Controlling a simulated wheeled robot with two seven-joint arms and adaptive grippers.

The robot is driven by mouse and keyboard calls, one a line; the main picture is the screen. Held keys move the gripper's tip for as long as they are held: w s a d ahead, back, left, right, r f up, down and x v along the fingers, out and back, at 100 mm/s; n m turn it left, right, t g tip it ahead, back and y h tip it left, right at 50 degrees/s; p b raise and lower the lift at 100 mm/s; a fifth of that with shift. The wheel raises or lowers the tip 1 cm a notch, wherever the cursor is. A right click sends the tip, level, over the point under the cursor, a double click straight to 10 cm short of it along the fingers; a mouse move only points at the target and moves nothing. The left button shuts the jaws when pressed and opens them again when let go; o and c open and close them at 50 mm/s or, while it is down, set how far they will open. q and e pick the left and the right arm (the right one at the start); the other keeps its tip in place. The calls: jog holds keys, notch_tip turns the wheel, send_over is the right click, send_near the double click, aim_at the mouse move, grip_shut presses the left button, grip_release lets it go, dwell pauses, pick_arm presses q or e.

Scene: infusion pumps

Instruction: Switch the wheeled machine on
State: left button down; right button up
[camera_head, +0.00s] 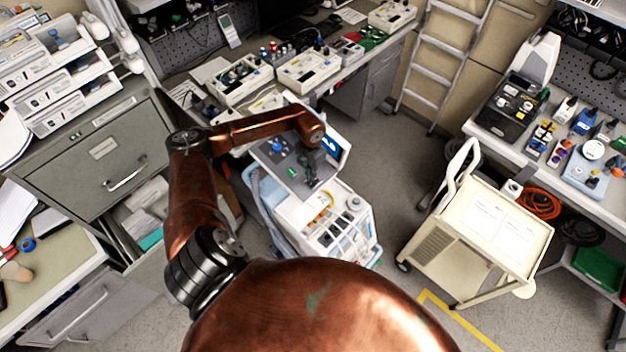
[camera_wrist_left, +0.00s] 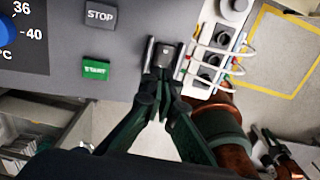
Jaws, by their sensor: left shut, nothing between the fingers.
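The wheeled machine (camera_head: 325,225) is white and light blue with a grey control panel (camera_head: 280,155), in the middle of the head view. In the left wrist view the panel has a blue knob (camera_wrist_left: 5,32), a grey STOP button (camera_wrist_left: 100,15) and a green START button (camera_wrist_left: 96,69). A small dark block (camera_wrist_left: 167,50) sits at the panel edge, just beyond the fingertips. My left gripper (camera_head: 311,178) hangs over the panel. It is shut and empty, right of START, in the left wrist view (camera_wrist_left: 164,70). Whether it touches the panel is unclear.
A cream wheeled cart (camera_head: 475,235) stands to the right with clear floor (camera_head: 385,170) between. A workbench (camera_head: 390,50) with devices is behind. A ladder (camera_head: 440,60) leans at the back. Grey drawers (camera_head: 100,150) stand left. Sockets with white leads (camera_wrist_left: 215,60) lie right of the gripper.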

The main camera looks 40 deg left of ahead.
aim_at(311, 184)
pick_arm(q)
jog(key=shift+r+p, duration=1)
jog(key=shift+r, duration=1.05)
jog(key=shift+d+f, duration=0.1)
